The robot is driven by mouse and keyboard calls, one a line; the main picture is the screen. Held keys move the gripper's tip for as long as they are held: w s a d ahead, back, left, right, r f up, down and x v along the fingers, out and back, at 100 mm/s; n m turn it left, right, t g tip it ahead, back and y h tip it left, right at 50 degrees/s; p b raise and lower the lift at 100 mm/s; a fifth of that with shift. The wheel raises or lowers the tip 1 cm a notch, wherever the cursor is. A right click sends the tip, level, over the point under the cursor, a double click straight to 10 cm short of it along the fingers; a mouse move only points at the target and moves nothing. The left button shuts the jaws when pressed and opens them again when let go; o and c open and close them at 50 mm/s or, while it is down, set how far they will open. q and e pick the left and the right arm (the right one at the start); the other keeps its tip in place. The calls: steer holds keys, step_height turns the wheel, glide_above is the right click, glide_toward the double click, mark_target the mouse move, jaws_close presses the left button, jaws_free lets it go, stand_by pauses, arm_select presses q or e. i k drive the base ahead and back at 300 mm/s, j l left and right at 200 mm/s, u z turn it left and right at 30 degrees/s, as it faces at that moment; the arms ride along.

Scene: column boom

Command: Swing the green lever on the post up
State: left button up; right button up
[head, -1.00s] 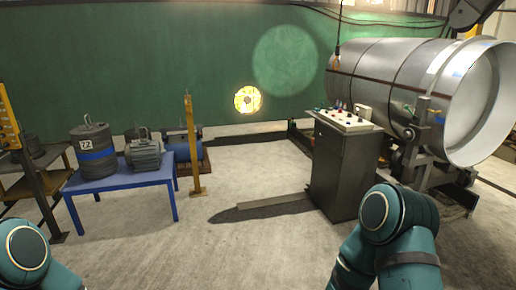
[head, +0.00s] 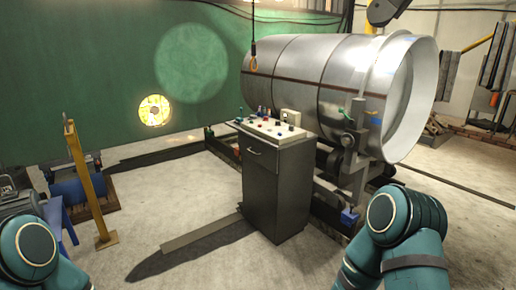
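No green lever on a post is clear to me in the head view. A small green part (head: 346,114) shows by the grey upright in front of the big metal drum, too small to tell if it is a lever. A yellow post (head: 85,182) stands on the floor at the left, with no lever that I can make out. Teal links of both my arms show in the bottom corners, but both grippers are out of view.
A dark control cabinet (head: 276,187) with knobs on its top stands mid-view, before the metal drum (head: 300,68) on its stand. A flat bar (head: 200,232) lies on the floor left of it. A blue table is cut off at left. Open floor lies between post and cabinet.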

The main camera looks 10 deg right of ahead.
mark_target(352, 121)
steer(key=i+z, duration=0.7)
steer(key=i+j+z, duration=0.15)
steer(key=z, duration=0.2)
steer(key=i+j+z, duration=0.3)
steer(key=i, duration=0.45)
steer(key=i+j+z, duration=0.35)
steer(key=i, duration=0.4)
steer(key=i+j+z, duration=0.3)
steer(key=i+j, duration=0.35)
steer(key=j, duration=0.1)
